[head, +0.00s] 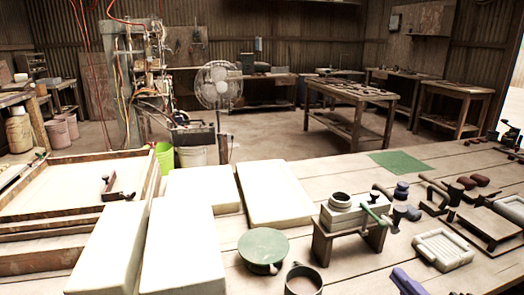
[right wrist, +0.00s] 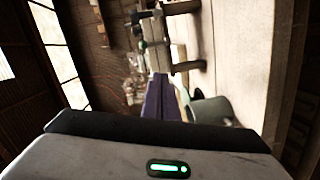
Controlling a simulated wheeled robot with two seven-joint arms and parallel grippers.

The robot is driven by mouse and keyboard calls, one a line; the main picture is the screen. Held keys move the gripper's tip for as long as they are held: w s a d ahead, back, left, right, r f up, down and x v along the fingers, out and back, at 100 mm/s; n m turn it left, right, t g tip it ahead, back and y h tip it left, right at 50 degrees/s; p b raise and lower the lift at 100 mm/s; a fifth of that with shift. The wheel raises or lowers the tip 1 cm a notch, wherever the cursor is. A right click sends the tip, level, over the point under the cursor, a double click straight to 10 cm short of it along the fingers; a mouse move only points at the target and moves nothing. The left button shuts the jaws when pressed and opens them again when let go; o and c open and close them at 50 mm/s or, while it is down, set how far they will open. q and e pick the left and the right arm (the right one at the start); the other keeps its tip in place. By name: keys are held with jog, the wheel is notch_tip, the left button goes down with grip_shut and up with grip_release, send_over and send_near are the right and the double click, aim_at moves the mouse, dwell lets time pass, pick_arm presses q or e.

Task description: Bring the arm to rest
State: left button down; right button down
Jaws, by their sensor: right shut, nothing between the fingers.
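My right gripper (head: 408,282) shows as purple fingers at the bottom edge of the head view, right of the dark mug. In the right wrist view the purple fingers (right wrist: 160,98) are together, with nothing held between them. The right wrist view is turned on its side, with the bench top (right wrist: 240,50) and several objects beyond the fingers. A dark grey rounded thing (right wrist: 212,110) shows just right of the fingers there; I cannot tell whether it is close to them. The rest of my right arm is hidden in the head view. My left gripper is not in view.
The bench holds pale slabs (head: 185,250), a round green-topped piece (head: 263,248), a dark mug (head: 303,280), a wooden stand with a press (head: 345,240), a ridged pale tray (head: 443,250) and several small tools at right. A green mat (head: 401,161) lies at the back.

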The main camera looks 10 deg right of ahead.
jog(key=s+a+f+m+g+h, duration=0.2)
jog(key=s+f+m+g, duration=0.45)
jog(key=f, duration=0.55)
jog(key=s+a+f+m+g+y, duration=0.1)
jog(key=s+a+f+m+g, duration=0.25)
jog(key=s, duration=0.35)
jog(key=s+a+f+m+g+y, duration=0.1)
jog(key=s+a+f+m+g, duration=0.25)
jog(key=s, duration=0.25)
jog(key=w+a+f+t+y, duration=0.1)
jog(key=w+a+f+t, duration=0.1)
jog(key=f, duration=0.3)
jog(key=w+a+f+t+y, duration=0.1)
jog(key=w+a+f+t, duration=0.1)
jog(key=a+f+t, duration=0.2)
jog(key=shift+w+a+f+n, duration=0.15)
jog(key=shift+f+n, duration=0.3)
jog(key=shift+f, duration=0.35)
